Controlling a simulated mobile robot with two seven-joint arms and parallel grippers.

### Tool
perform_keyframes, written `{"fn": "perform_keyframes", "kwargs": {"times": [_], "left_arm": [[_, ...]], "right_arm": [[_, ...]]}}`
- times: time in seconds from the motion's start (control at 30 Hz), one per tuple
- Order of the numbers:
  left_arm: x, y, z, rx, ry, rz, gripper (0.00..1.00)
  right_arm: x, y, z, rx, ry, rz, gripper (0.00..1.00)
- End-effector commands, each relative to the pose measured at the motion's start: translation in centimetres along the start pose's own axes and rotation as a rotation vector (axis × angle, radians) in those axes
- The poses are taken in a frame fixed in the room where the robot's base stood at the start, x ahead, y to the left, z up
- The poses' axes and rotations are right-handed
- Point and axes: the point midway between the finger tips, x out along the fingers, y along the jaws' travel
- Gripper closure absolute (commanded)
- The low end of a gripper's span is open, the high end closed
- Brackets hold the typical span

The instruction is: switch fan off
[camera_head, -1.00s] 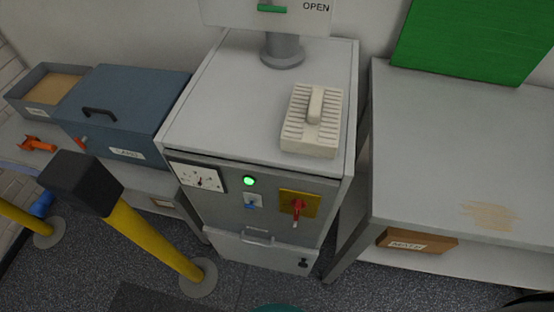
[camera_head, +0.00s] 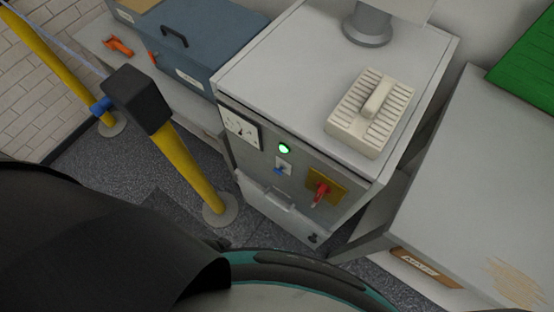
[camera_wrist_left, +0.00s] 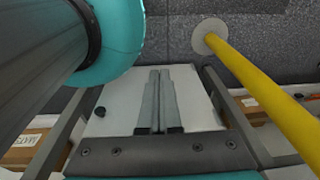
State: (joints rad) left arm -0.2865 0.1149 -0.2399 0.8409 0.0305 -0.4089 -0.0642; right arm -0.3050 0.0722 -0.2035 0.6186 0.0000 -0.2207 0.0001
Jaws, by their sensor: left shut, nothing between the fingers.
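The grey cabinet (camera_head: 262,187) has a small blue toggle switch (camera_head: 281,169) on a light plate, below a lit green lamp (camera_head: 284,148). To the right is a red rotary handle (camera_head: 320,191) on a yellow plate (camera_head: 334,183). No label naming the fan is readable. My left gripper (camera_wrist_left: 159,74) shows in the left wrist view, shut and empty, in front of the cabinet's pale lower panel (camera_wrist_left: 195,108). The switch is not visible there. In the head view my dark arm fills the lower left and the gripper is hidden. My right gripper is not in view.
A yellow post (camera_head: 190,168) with a black head stands left of the cabinet; it also shows in the wrist view (camera_wrist_left: 255,75). A ribbed beige block (camera_head: 372,110) lies on the cabinet top. A blue box (camera_head: 200,35) is on the left bench, and a grey table (camera_head: 480,190) stands right.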

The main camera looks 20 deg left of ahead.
Motion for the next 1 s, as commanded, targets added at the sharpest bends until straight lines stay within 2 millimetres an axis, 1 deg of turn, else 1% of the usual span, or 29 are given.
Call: {"fn": "perform_keyframes", "kwargs": {"times": [0.03, 0.07, 0.1, 0.17, 0.2, 0.27, 0.3, 0.37, 0.4, 0.43, 0.47, 0.5, 0.6, 0.7, 0.83, 0.87, 0.9, 0.93, 1.0], "left_arm": [[-2.3, -0.6, -3.1, 0.032, 0.027, -0.002, 1.00], [-3.4, -0.7, -4.7, 0.053, 0.037, -0.002, 1.00], [-4.9, -0.8, -6.7, 0.081, 0.048, 0.001, 1.00], [-7.3, -0.9, -9.5, 0.125, 0.065, 0.005, 1.00], [-9.0, -0.9, -11.3, 0.156, 0.076, 0.008, 1.00], [-11.8, -0.7, -13.8, 0.201, 0.092, 0.015, 1.00], [-13.7, -0.5, -15.3, 0.235, 0.102, 0.019, 1.00], [-16.7, -0.1, -17.5, 0.285, 0.119, 0.026, 1.00], [-18.8, 0.3, -18.8, 0.320, 0.129, 0.032, 1.00], [-20.4, 0.5, -19.6, 0.347, 0.137, 0.035, 1.00], [-21.9, 0.8, -20.3, 0.373, 0.142, 0.039, 1.00], [-24.0, 1.2, -21.2, 0.408, 0.151, 0.045, 1.00], [-28.6, 2.1, -22.8, 0.488, 0.169, 0.054, 1.00], [-32.5, 2.9, -23.7, 0.559, 0.184, 0.064, 1.00], [-37.2, 3.9, -24.4, 0.664, 0.199, 0.070, 1.00], [-38.4, 4.2, -24.6, 0.699, 0.203, 0.071, 1.00], [-40.1, 4.6, -24.9, 0.774, 0.207, 0.071, 1.00], [-40.9, 4.8, -25.1, 0.851, 0.204, 0.069, 1.00], [-41.2, 5.2, -25.2, 0.993, 0.187, 0.067, 1.00]], "right_arm": [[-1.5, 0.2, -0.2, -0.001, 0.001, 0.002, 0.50], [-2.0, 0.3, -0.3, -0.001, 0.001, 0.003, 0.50], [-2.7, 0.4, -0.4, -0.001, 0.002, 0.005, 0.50], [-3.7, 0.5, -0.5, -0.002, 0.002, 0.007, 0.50], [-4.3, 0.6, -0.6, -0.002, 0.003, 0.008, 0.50], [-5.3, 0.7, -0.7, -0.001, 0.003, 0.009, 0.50], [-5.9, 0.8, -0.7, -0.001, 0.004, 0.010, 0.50], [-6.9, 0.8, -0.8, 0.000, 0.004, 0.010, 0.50], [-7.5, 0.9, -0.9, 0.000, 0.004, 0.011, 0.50], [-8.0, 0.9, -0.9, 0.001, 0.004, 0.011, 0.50], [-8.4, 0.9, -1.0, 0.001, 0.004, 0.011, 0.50], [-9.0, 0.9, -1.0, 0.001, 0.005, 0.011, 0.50], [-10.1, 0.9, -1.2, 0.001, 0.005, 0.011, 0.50], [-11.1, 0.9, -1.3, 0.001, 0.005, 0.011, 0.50], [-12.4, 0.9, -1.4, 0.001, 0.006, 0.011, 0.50], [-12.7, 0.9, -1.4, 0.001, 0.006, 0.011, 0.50], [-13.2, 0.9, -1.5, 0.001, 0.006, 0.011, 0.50], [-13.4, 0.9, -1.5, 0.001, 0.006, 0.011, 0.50], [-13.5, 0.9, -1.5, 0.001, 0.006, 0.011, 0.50]]}}
